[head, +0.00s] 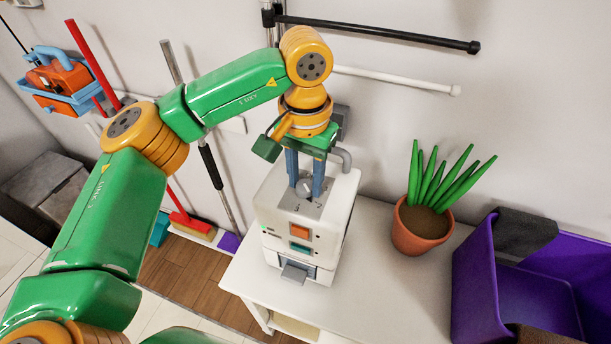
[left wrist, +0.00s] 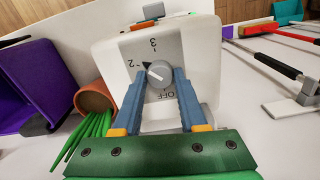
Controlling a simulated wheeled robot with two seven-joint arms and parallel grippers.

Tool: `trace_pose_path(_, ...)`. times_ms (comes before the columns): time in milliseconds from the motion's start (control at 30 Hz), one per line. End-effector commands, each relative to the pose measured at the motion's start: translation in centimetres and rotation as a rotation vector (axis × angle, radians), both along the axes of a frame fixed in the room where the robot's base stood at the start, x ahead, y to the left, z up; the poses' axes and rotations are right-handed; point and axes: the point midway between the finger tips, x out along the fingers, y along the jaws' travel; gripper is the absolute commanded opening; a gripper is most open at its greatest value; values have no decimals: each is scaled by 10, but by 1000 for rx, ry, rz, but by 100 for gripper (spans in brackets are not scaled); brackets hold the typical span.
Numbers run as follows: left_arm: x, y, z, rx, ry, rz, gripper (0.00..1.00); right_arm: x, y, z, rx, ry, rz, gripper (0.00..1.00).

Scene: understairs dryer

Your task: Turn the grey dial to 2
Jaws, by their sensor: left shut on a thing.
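The grey dial (head: 303,187) sits on the sloping top panel of a white machine (head: 266,212). In the left wrist view the round dial (left wrist: 160,73) has a dark pointer that points toward the printed 2. The marks 3 and OFF also show on the panel around it. My left gripper (head: 305,182) comes down from above with its blue fingers on either side of the dial. In the left wrist view the gripper (left wrist: 161,80) is shut on the dial. My right gripper is not in view.
The machine stands on a white table (head: 375,285). A potted plant (head: 421,230) and a purple bin (head: 475,285) are to its right. An orange button (head: 299,232) and a green button (head: 299,247) are on its front. Rails cross the wall behind. Brooms lean at the left.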

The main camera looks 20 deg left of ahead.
Motion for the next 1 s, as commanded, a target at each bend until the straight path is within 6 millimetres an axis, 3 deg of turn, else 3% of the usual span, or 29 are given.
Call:
trace_pose_path(100,0,0,1,-1,-3,1,0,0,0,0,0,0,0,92)
trace_pose_path(133,0,0,1,-1,-3,1,47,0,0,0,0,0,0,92)
trace_pose_path(233,0,0,1,0,-3,1,72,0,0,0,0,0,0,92)
trace_pose_path(567,1,0,4,0,-3,1,72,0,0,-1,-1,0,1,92)
trace_pose_path(833,0,0,62,0,-6,2,72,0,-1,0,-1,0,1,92)
trace_pose_path(1000,0,0,73,-1,-4,1,72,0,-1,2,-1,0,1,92)
